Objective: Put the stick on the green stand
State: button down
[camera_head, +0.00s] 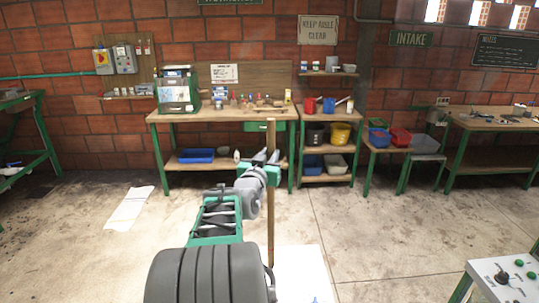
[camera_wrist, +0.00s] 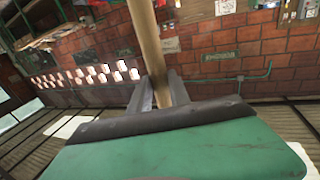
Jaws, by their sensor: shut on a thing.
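A long brown wooden stick (camera_head: 271,222) stands close to upright in the head view, held by my gripper (camera_head: 268,165). Its upper end shows in front of the workbench, and its lower part reaches down over the pale floor. The wrist view shows the stick (camera_wrist: 150,45) between the two grey fingers of my gripper (camera_wrist: 160,92), which are shut on it. I cannot tell for sure which thing is the green stand. Several tables have green legs, and a green-framed machine (camera_head: 178,92) sits on the bench.
A wooden workbench (camera_head: 220,115) with small items stands against the brick wall. A shelf unit (camera_head: 326,122) with buckets is to its right. A control panel (camera_head: 505,278) is at the front right. White sheets (camera_head: 128,207) lie on the floor. The floor at the centre right is clear.

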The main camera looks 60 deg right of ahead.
jog(key=shift+f+b, duration=0.15)
jog(key=shift+b, duration=0.15)
jog(key=c, duration=1.2)
grip_release()
